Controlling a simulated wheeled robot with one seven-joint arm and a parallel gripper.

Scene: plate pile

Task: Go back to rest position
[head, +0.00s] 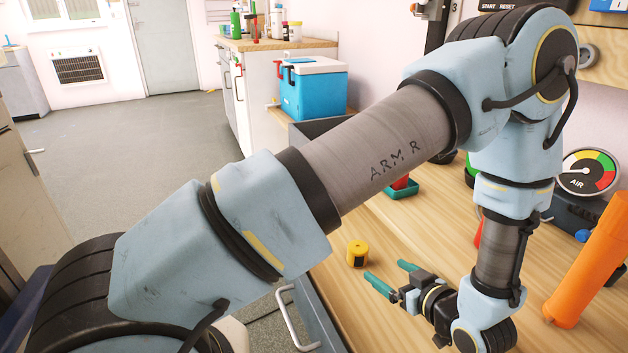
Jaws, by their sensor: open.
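My gripper (391,275) is at the lower middle right of the head view, low over the wooden table (365,215). Its two green fingers are spread apart and point to the left, with nothing between them. My arm runs across the view from the lower left up to the upper right and then down to the gripper. No plates are in view.
An orange object (590,262) leans right of my wrist. A pressure gauge (590,172) stands behind it. A small green tray (402,190) with a red item sits partly behind my arm. A blue cooler (312,88) is farther back. Grey floor (140,140) is open at left.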

